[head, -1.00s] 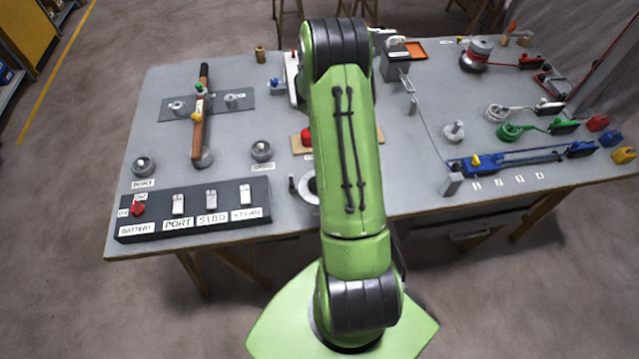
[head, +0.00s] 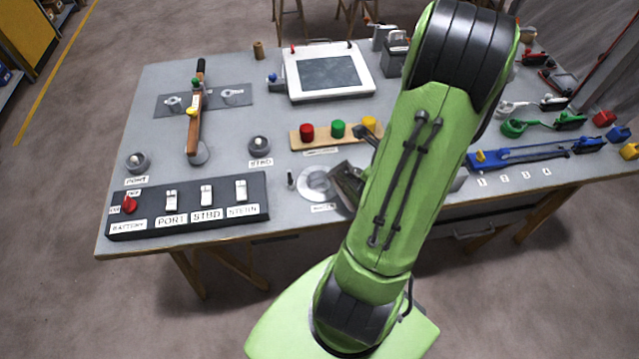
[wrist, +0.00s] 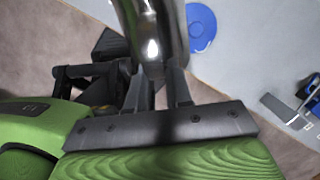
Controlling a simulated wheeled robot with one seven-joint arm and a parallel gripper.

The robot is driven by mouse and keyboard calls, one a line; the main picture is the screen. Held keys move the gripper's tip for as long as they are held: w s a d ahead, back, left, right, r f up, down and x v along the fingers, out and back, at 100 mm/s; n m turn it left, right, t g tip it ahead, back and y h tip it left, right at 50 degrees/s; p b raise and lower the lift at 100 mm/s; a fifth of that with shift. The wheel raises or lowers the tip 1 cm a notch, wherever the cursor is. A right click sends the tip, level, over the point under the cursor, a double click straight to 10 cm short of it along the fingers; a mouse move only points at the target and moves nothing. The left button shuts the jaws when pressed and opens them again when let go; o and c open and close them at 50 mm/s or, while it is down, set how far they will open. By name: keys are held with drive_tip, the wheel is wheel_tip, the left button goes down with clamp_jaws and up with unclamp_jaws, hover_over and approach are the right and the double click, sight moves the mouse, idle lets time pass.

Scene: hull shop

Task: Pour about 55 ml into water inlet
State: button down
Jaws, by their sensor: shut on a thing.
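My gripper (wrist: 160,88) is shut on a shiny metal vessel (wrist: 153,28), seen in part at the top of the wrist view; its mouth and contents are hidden. A round pale ring fitting (head: 312,180) lies at the table's near edge in the head view; its label is too small to read, so I cannot be sure it is the water inlet. A dark shape beside my arm covers its right side. My gripper's fingers cannot be made out in the head view. A blue disc (wrist: 202,27) lies right of the vessel in the wrist view.
A board with red, green and yellow buttons (head: 338,130) sits behind the ring. A white framed panel (head: 327,72) stands further back. A black switch box (head: 188,205) is at the near left, and a blue rail (head: 525,153) at the right.

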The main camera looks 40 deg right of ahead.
drive_tip(key=shift+s+d+f+t+b, duration=0.15)
drive_tip(key=shift+s+f+t+b, duration=0.1)
drive_tip(key=shift+f+t+b, duration=0.55)
drive_tip(key=s+f+t+y+b, duration=0.1)
drive_tip(key=s+f+t+b, duration=0.3)
drive_tip(key=t+b, duration=0.4)
drive_tip(key=shift+s+d+f+t, duration=0.3)
drive_tip(key=shift+s+t, duration=0.2)
drive_tip(key=shift+t, duration=0.2)
